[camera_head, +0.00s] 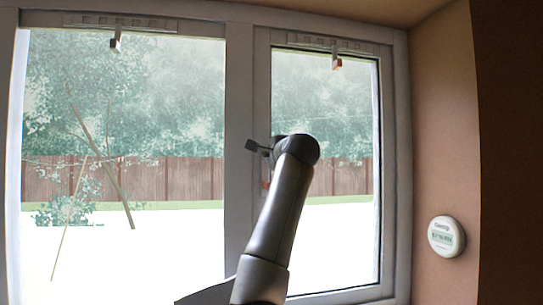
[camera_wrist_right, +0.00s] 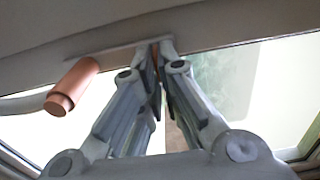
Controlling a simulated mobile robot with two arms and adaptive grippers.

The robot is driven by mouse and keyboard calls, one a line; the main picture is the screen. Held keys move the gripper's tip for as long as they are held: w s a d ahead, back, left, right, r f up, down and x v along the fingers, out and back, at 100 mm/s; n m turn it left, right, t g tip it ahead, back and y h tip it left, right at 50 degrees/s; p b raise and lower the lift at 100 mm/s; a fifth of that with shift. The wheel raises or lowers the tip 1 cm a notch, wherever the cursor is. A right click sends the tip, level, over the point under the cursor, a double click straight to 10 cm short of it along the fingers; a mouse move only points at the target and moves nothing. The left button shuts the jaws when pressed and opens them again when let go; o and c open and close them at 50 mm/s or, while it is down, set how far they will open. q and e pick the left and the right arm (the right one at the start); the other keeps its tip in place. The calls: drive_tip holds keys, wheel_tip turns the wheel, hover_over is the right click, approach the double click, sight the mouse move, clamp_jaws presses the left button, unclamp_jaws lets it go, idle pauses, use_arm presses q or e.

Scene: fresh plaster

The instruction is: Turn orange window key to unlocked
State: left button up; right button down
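My right gripper (camera_wrist_right: 156,48) is at the window frame. Its two fingers are nearly together, and a thin orange-brown sliver, which looks like the orange key (camera_wrist_right: 155,62), shows between them. The fingers hide most of it, so its turn angle cannot be told. A copper-orange cylinder (camera_wrist_right: 72,88) sticks out beside the fingers, to the left, by a pale plate on the frame. In the head view my right arm rises to the middle post, and the wrist hides most of the gripper (camera_head: 257,146). A small orange piece (camera_head: 266,184) shows just below it. My left gripper is not in view.
The window has two panes with a grey middle post (camera_head: 239,100). A pale catch (camera_head: 115,42) and an orange-tipped catch (camera_head: 337,63) hang at the top. A round white device (camera_head: 446,236) is on the right wall. Room in front of the left pane is clear.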

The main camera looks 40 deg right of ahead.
drive_tip(key=shift+f, duration=0.1)
drive_tip(key=c, duration=1.7)
unclamp_jaws()
drive_tip(key=shift+s+d, duration=0.1)
drive_tip(key=shift+o, duration=0.2)
drive_tip(key=v, duration=1.2)
